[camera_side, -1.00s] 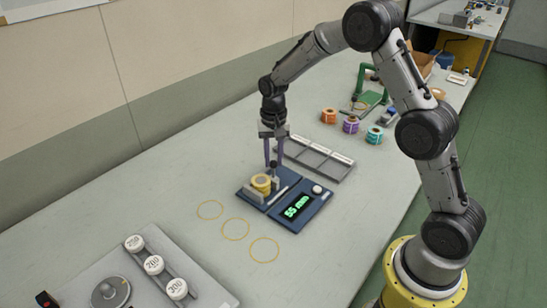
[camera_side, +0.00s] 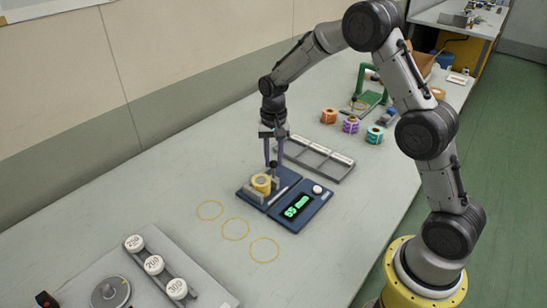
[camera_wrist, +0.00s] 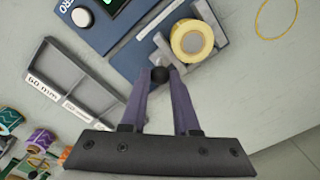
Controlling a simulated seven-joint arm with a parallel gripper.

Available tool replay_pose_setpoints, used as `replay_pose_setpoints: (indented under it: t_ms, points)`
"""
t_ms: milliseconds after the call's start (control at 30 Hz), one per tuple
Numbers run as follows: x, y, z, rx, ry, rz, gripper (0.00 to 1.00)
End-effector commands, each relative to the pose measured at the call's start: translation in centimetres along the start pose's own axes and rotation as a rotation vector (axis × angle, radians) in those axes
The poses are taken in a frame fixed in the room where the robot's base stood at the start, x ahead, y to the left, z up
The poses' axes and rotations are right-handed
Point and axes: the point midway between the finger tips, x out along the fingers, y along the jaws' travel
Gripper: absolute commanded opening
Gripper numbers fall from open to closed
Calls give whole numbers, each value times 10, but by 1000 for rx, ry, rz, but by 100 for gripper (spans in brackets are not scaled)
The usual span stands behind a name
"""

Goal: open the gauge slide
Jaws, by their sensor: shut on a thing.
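The blue gauge (camera_side: 318,205) lies on the table in the side view, with a green display (camera_side: 296,206) that reads 55 mm. A yellow roll with a pale core (camera_side: 261,183) sits between its grey jaws. In the wrist view the roll (camera_wrist: 192,40) is just beyond my fingertips, beside the grey slide jaw (camera_wrist: 207,57). My gripper (camera_side: 273,161) points down at the gauge's far side. The fingers partly hide the slide below the knob.
A grey compartment tray (camera_side: 318,158) stands close behind the gauge. Small coloured rolls, such as a purple one (camera_side: 350,125), stand farther back. Yellow rings (camera_side: 235,229) mark the clear table in front. A grey plate with white round weights (camera_side: 154,265) is at front left.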

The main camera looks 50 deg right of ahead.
Motion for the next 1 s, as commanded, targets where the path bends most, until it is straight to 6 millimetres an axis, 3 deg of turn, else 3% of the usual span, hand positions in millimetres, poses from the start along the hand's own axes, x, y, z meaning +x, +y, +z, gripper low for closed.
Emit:
replay_pose_setpoints:
  t_ms: [467, 733, 1000]
  points:
    - [-1, 0, -1, 1, 1, -1, 0]
    - [0, 23, -24, 4, 2, -1, 0]
    - [-1, 26, -27, 1, 5, 1, 0]
